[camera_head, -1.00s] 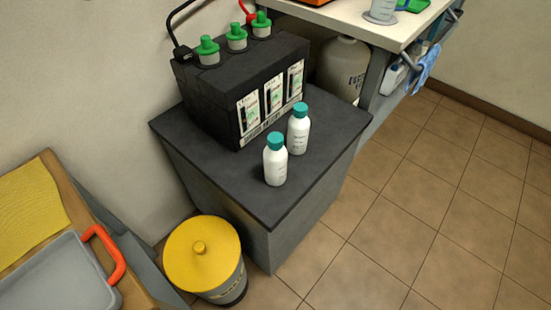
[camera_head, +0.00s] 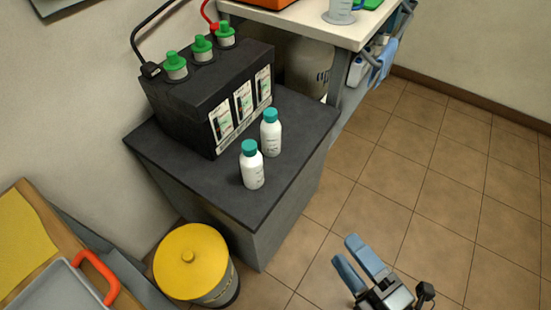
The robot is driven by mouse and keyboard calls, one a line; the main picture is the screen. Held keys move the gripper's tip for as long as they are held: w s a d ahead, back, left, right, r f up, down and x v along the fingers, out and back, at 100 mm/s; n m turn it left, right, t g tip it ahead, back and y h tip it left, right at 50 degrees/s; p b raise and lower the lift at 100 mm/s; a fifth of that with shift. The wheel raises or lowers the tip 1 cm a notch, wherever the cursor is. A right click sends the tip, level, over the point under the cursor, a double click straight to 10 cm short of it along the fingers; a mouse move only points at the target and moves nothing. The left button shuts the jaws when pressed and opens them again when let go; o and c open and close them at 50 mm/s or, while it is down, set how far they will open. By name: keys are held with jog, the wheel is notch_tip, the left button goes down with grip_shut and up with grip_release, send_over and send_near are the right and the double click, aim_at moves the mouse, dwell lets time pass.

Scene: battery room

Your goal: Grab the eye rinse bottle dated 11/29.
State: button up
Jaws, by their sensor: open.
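Two white bottles with teal caps stand upright on the dark top of a grey cabinet (camera_head: 190,180). The nearer bottle (camera_head: 252,171) is toward the front of the top. The farther bottle (camera_head: 271,138) is just behind it and to the right, closer to the battery. Both have small printing that is too small to read, so I cannot tell which one is dated 11/29. My gripper (camera_head: 356,261) is at the bottom right, over the floor, with its two blue fingers apart and nothing between them. It is well clear of both bottles.
A black battery (camera_head: 185,110) with green caps and cables stands behind the bottles. A yellow-lidded bin (camera_head: 190,258) is at the cabinet's front left. A grey tray (camera_head: 50,290) with a red handle is at lower left. A white-topped bench (camera_head: 300,22) stands behind. The tiled floor at right is clear.

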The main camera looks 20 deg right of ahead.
jog(key=w+a+f+n+y+p, duration=0.2)
jog(key=w+a+n+y, duration=0.1)
jog(key=w+n, duration=0.8)
jog(key=n+g+y+p, duration=0.1)
jog(key=n+y+p, duration=0.15)
jog(key=n, duration=0.85)
send_near(260, 167)
jog(key=x, duration=0.4)
jog(key=shift+w+a+b, duration=0.2)
jog(key=shift+b, duration=0.2)
jog(key=shift+w+a+n, duration=0.3)
jog(key=shift+w, duration=0.35)
jog(key=x, duration=0.6)
jog(key=shift+w+a+p, duration=0.25)
jog(key=shift+w+p, duration=0.1)
jog(key=shift+p, duration=0.05)
jog(key=c, duration=1.2)
jog(key=shift+c, duration=0.2)
